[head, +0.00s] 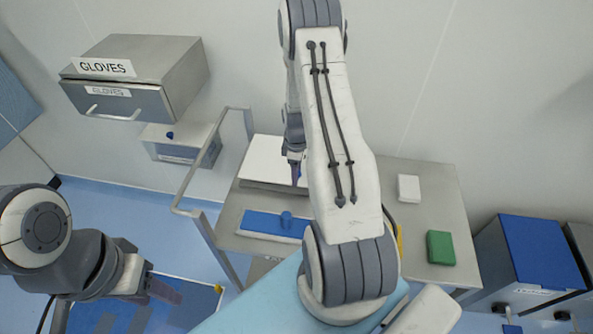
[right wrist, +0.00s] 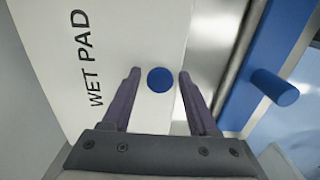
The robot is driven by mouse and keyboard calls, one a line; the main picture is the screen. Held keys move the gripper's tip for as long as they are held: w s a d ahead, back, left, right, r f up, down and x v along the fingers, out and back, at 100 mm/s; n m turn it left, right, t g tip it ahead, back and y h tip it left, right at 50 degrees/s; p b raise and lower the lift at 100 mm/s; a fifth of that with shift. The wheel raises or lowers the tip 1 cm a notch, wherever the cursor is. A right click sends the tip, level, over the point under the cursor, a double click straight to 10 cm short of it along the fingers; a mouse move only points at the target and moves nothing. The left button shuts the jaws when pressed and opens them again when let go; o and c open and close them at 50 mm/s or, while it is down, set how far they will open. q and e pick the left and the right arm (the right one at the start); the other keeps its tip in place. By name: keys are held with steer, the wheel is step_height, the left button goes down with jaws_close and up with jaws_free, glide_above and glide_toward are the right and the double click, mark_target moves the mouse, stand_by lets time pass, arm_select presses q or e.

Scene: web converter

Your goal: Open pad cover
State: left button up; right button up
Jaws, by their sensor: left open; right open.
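The white pad cover (right wrist: 110,45), lettered "WET PAD", has a round blue knob (right wrist: 160,80). In the head view, the white cover (head: 268,158) lies at the back left of the metal cart. My right gripper (right wrist: 159,75) is open, its two purple fingers on either side of the knob in the picture; I cannot tell whether the tips are level with it. In the head view, my right gripper (head: 296,170) is over the cover's right part, partly hidden by my arm. My left gripper (head: 172,291) is open and empty, low at the left, away from the cart.
A blue panel (head: 262,223) with its own blue knob lies in front of the cover. A green block (head: 440,248) and a white block (head: 409,188) sit on the cart's right. The cart's rail (head: 199,160) stands at the left. A gloves box (head: 135,80) hangs on the wall.

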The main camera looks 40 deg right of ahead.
jaws_close()
stand_by(1.4)
